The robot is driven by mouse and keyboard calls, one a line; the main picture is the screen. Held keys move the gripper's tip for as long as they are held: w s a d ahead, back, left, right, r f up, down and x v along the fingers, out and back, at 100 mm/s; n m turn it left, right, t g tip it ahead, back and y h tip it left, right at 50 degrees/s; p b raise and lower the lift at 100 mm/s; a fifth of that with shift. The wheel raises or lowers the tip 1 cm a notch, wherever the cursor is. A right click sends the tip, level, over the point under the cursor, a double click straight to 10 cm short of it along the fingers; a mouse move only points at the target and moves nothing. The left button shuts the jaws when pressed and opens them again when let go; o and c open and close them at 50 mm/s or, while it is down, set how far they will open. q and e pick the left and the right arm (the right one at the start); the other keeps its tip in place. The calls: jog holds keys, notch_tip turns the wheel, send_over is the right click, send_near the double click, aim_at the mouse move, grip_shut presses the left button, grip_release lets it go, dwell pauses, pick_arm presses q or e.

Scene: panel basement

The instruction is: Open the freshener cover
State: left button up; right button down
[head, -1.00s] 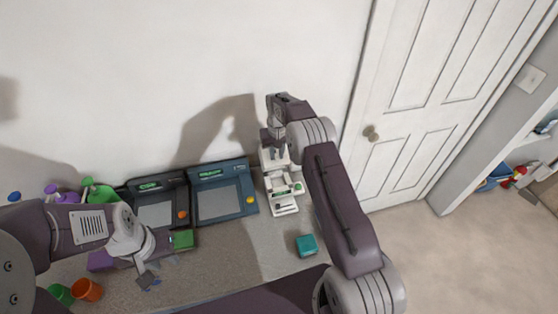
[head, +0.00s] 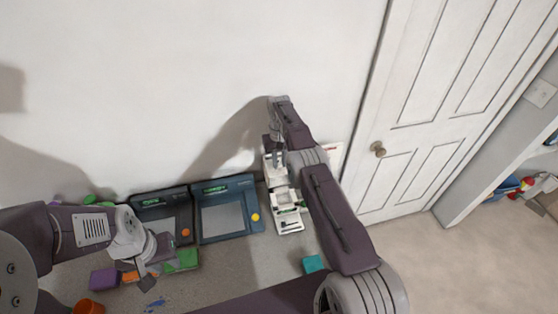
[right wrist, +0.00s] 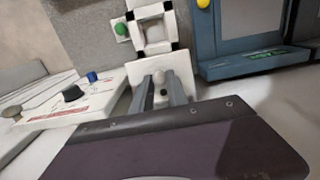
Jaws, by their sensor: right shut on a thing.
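A white device (head: 288,224), which I take to be the freshener, stands at the back of the counter to the right of the two screen units. It has a square frame with dark corners and a green button, also seen in the right wrist view (right wrist: 154,47). My right gripper (head: 280,160) reaches down over its back end. In the right wrist view its fingers (right wrist: 161,88) are shut on a white part of the device, by a small round knob. Whether this part is the cover is unclear. My left gripper (head: 156,280) is over the counter at left; its opening is unclear.
Blue (head: 226,219) and dark (head: 162,215) screen units stand left of the device. A teal block (head: 313,263) lies in front of it. Green (head: 182,261) and purple (head: 104,279) blocks and an orange cup (head: 88,307) are near my left gripper. A white panel with knobs (right wrist: 73,98) is close by.

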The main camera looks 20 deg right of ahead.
jog(key=shift+s+f, duration=0.2)
jog(key=c, duration=1.3)
grip_release()
jog(key=shift+r, duration=0.1)
notch_tip(320, 180, up, 9)
jog(key=p, duration=0.6)
jog(key=shift+w, duration=0.15)
jog(key=shift+c, duration=0.2)
